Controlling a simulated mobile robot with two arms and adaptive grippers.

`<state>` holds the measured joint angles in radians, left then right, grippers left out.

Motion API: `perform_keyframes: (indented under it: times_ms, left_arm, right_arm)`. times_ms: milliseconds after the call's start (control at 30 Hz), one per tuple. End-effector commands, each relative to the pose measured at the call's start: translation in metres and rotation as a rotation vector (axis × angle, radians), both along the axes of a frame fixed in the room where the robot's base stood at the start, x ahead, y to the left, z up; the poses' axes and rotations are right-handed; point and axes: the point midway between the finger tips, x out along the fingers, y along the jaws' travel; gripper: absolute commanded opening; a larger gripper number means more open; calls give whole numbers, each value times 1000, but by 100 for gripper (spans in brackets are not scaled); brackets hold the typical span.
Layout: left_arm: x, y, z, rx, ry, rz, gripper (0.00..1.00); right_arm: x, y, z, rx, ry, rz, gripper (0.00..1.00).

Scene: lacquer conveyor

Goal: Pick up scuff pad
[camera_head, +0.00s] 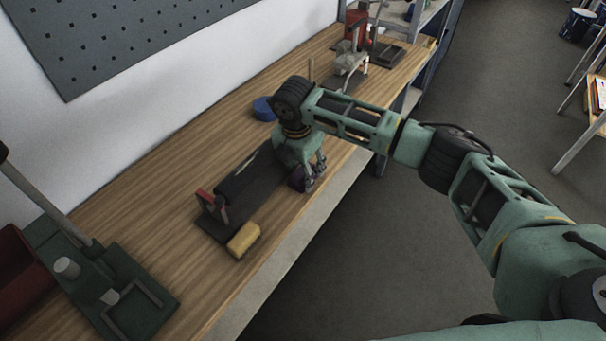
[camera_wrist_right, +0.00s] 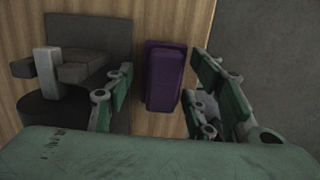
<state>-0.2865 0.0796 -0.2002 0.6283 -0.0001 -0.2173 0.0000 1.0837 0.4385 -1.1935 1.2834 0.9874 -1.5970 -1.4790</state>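The scuff pad appears to be the purple block (camera_wrist_right: 165,76), which lies on the wooden bench in the right wrist view. In the head view it shows as a small dark purple patch (camera_head: 297,180) near the bench's front edge, mostly hidden by my gripper. My right gripper (camera_wrist_right: 163,75) is open, with one finger on each side of the purple block. A gap shows beside each finger; I cannot tell whether the fingertips are low enough to enclose it. In the head view the right gripper (camera_head: 314,178) points down over it. My left gripper is not in view.
A dark stand with a red upright (camera_head: 210,207) sits left of the gripper, with a yellow block (camera_head: 243,240) at its front. A blue round object (camera_head: 264,109) is behind. A green fixture (camera_head: 125,290) stands at lower left. The bench's front edge is close.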

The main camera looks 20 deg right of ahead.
Motion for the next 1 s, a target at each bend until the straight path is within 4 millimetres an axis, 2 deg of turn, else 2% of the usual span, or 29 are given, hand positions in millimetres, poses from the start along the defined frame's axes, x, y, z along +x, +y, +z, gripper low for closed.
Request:
perform_keyframes:
  times_ms: [33,200,400,767,867,1000]
  left_arm:
    - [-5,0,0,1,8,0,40]
    - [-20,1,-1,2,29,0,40]
    - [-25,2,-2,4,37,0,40]
    - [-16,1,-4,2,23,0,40]
    - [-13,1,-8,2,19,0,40]
    - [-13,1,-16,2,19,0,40]
  right_arm:
    - [0,0,0,0,0,0,42]
    - [0,0,0,0,0,0,28]
    - [0,0,0,0,0,0,12]
    - [1,0,7,0,-1,-1,12]
    - [1,0,18,1,-4,0,12]
    - [2,1,41,1,-5,1,12]
